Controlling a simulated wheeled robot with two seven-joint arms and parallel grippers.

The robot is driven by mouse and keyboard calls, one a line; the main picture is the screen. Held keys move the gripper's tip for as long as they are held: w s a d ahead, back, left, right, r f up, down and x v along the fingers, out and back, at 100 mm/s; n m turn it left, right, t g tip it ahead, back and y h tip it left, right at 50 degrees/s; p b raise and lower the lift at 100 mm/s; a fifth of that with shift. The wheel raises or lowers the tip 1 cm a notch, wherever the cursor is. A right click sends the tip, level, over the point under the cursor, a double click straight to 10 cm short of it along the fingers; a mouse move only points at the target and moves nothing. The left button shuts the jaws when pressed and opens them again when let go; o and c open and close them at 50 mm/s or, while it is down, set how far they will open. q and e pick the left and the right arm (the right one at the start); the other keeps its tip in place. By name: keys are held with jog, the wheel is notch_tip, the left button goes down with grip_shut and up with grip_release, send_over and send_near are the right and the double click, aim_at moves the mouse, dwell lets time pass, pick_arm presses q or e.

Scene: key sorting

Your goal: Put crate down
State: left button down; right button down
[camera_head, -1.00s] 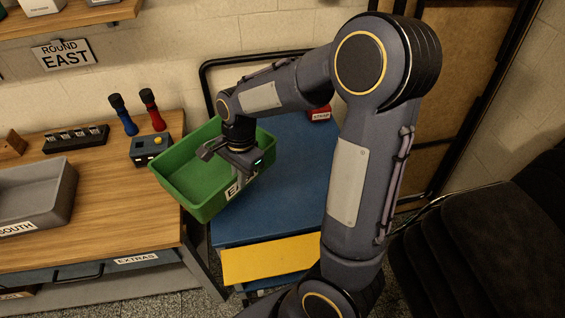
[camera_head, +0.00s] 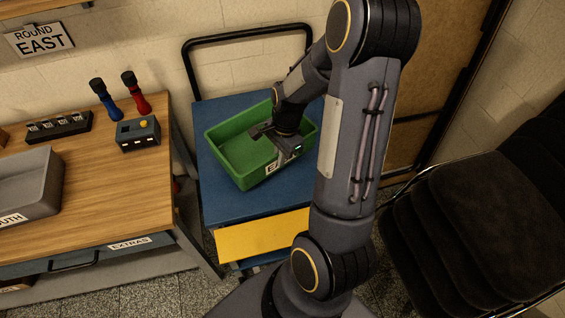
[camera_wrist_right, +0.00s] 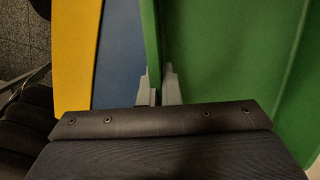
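The green crate (camera_head: 240,152) is over the blue top of a cart (camera_head: 228,206), inside its edges and slightly turned. I cannot tell whether its bottom touches the top. It looks empty, with part of its inside hidden by my arm. My right gripper (camera_head: 281,158) is at the crate's near right wall, above its label. In the right wrist view my right gripper's fingers (camera_wrist_right: 159,88) straddle the green crate wall (camera_wrist_right: 151,40) and are shut on it. My left gripper is not in view.
The cart has a yellow front panel (camera_head: 262,237) and a black handle (camera_head: 245,38). To the left is a wooden table (camera_head: 120,190) with a grey bin (camera_head: 45,190), two torches and a blue box (camera_head: 138,135). Stacked black chairs (camera_head: 470,220) stand right.

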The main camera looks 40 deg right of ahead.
aim_at(283, 167)
jog(key=shift+s+d+f, duration=0.1)
jog(key=shift+d+f, duration=0.25)
jog(key=shift+f, duration=1.65)
jog(key=shift+f+b, duration=0.2)
jog(key=shift+b, duration=0.1)
jog(key=c, duration=1.6)
grip_release()
jog(key=shift+c, duration=0.2)
